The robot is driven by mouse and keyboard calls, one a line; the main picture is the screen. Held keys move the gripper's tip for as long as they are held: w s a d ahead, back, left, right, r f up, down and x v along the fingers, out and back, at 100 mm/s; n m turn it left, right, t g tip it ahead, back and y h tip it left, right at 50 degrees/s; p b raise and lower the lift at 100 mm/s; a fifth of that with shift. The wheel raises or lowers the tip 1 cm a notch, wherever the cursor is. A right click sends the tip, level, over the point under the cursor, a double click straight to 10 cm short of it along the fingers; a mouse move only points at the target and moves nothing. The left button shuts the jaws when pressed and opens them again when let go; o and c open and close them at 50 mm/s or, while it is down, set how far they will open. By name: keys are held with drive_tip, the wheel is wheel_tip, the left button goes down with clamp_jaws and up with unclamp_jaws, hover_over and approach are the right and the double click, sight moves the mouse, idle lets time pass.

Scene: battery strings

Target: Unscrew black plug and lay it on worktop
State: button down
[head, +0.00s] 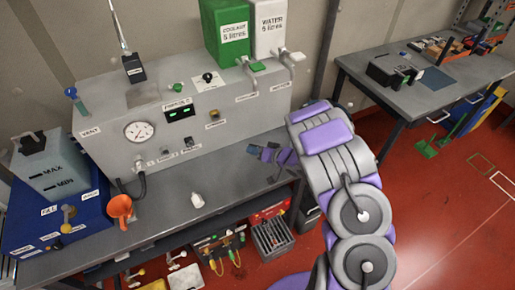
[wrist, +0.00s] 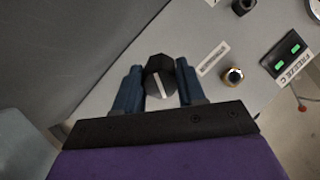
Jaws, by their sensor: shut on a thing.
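In the wrist view, a black plug (wrist: 160,78) with a white line across its face sits between the two blue fingers of my gripper (wrist: 159,88). The fingers are shut on its sides. In the head view, my gripper (head: 254,151) is small and dark, low in front of the right part of the grey cabinet, over the worktop (head: 230,185). The plug cannot be made out there. I cannot tell whether the plug touches anything besides the fingers. A round brass fitting (wrist: 233,75) shows right of the plug in the wrist view.
The cabinet (head: 105,135) carries a gauge (head: 139,131), a green display (head: 178,112) and small knobs. The worktop between bottle and gripper is clear.

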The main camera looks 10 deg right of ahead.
sight(257, 169)
drive_tip(key=shift+s+f, duration=0.2)
drive_tip(key=shift+f, duration=0.2)
wheel_tip(257, 169, down, 6)
drive_tip(key=b, duration=0.6)
drive_tip(key=shift+a+r+b, duration=0.15)
drive_tip(key=shift+b, duration=0.25)
drive_tip(key=shift+s+f+p, duration=0.15)
drive_tip(key=shift+f+p, duration=0.15)
drive_tip(key=shift+f, duration=0.25)
